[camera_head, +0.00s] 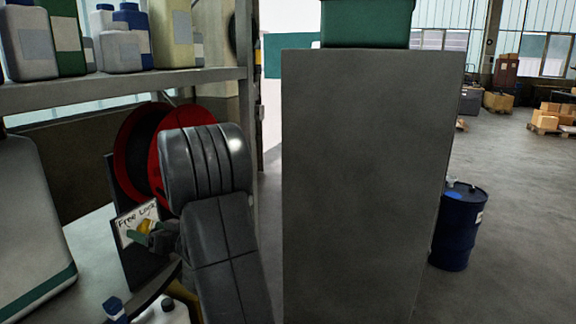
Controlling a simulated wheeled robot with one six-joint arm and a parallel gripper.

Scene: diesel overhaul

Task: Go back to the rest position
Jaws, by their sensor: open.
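A dark grey, ribbed and jointed shape (207,165) stands left of centre in the head view. It looks like part of my own arm, bent in front of the shelf.
A shelf (130,88) with bottles and a red reel (130,150) are at left. A tall grey cabinet (370,180) bearing a green box (366,22) stands close to the arm's right. A blue drum (457,228) is behind it. Open floor (520,230) lies at right.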

